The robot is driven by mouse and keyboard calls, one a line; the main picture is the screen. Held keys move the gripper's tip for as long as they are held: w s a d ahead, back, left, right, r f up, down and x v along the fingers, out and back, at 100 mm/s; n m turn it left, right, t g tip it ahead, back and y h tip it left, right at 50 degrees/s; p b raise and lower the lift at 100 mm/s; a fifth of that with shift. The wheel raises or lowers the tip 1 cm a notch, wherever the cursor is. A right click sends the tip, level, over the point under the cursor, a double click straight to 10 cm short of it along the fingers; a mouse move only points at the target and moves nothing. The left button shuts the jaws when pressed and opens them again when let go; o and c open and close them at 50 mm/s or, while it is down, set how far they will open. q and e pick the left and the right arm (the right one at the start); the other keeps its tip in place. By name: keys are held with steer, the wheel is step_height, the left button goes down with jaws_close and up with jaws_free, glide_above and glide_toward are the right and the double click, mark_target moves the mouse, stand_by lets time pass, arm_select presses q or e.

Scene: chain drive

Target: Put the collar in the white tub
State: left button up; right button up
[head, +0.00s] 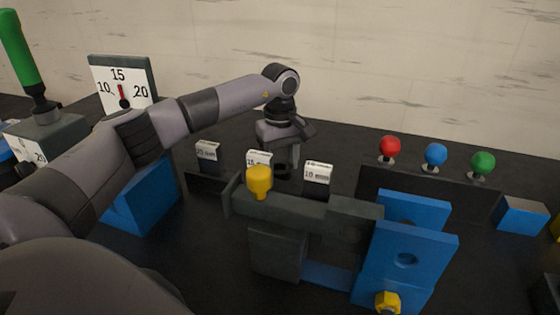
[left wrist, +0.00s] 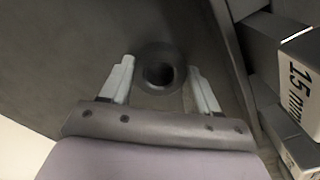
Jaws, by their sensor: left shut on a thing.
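The collar (left wrist: 158,52) is a dark grey ring with a round hole, seen from above in the left wrist view. My left gripper (left wrist: 160,74) has its two pale fingers on either side of the ring and is shut on it. In the head view my left gripper (head: 285,162) points down behind the row of white labels, and the collar there is mostly hidden by the fingers and labels. A white tub does not show in either view. My right gripper is not in view.
White-labelled blocks (head: 318,174) stand just in front of my left gripper. A dark bar with a yellow knob (head: 259,180) and blue plates (head: 415,245) lies nearer. Red, blue and green knobs (head: 436,154) stand at right. A dial board (head: 125,80) and green handle (head: 20,55) are at left.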

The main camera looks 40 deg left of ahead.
arm_select(q)
steer(key=o, duration=1.5)
steer(key=shift+f, duration=0.1)
